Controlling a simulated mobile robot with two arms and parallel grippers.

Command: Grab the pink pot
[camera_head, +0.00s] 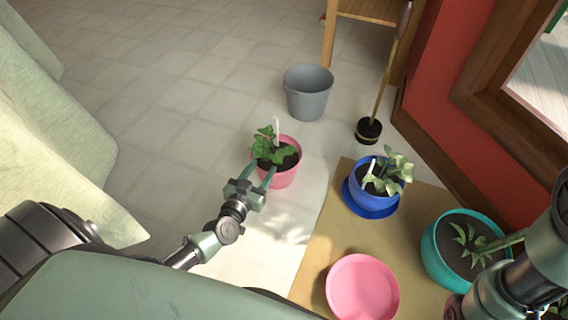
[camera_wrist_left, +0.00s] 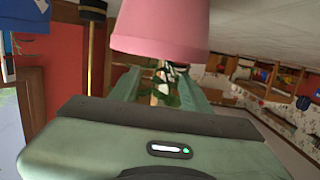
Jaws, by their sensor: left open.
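The pink pot (camera_head: 285,179) holds dark soil, a leafy green plant (camera_head: 268,148) and a white marker stick. It appears upright over the tiled floor in the head view. My left gripper (camera_head: 260,174) is open at the pot's near left side, its fingers close to the rim. In the left wrist view, the pot (camera_wrist_left: 160,28) shows upside down just past the open fingers (camera_wrist_left: 160,88). I cannot tell whether the fingers touch it. My right arm shows at the lower right, but its gripper is out of view.
A blue pot (camera_head: 371,206) with a plant stands on the tan mat (camera_head: 325,245), near an empty pink saucer (camera_head: 362,290) and a teal pot (camera_head: 432,262). Pale cloth (camera_head: 60,150) hangs at left.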

